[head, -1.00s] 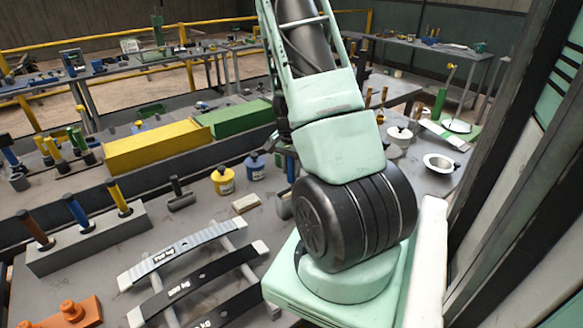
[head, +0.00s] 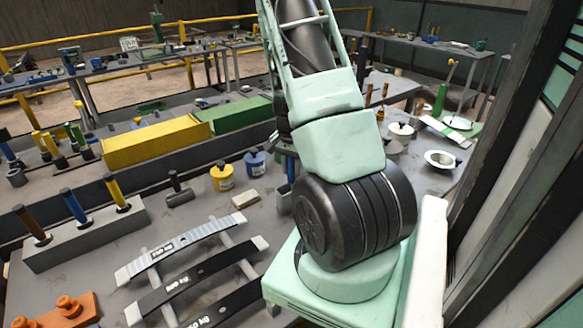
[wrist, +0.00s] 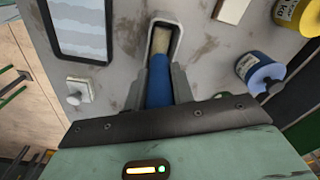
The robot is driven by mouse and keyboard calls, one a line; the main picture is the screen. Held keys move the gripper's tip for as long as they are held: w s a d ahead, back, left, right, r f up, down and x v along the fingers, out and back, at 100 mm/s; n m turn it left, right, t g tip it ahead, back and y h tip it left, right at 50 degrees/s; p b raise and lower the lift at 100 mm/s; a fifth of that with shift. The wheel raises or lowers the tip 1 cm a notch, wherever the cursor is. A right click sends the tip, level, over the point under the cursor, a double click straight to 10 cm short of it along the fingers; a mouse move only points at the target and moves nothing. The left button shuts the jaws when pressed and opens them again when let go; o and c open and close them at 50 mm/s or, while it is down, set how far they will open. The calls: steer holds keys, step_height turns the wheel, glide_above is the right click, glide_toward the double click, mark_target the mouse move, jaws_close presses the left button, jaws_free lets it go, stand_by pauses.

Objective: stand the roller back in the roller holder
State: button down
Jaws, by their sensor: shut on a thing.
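The roller shows in the wrist view as a blue cylinder (wrist: 158,82) with a tan part (wrist: 161,40) at its far end. My gripper (wrist: 158,88) is shut on the blue part, with a grey finger on each side. The tan part lies within the grey U-shaped rim of what looks like the roller holder (wrist: 178,42). How deep it sits, or whether it touches, I cannot tell. In the head view a small grey cup, likely this holder (head: 284,201), stands left of my wrist, with a bit of blue (head: 291,168) above it. My arm hides most of the gripper there.
A yellow pot (head: 222,178), a blue pot (head: 255,163) and a pale block (head: 245,197) stand left of the holder. Dark leaf springs (head: 195,282) lie on a rack in front. A grey block (head: 85,235) holds handled tools. A white bowl (head: 441,159) is at right.

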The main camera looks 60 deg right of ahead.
steer(key=shift+f+b, duration=1.1)
steer(key=shift+f, duration=0.2)
steer(key=c, duration=0.6)
jaws_free()
steer(key=shift+r+p, duration=2.95)
steer(key=shift+r, duration=0.6)
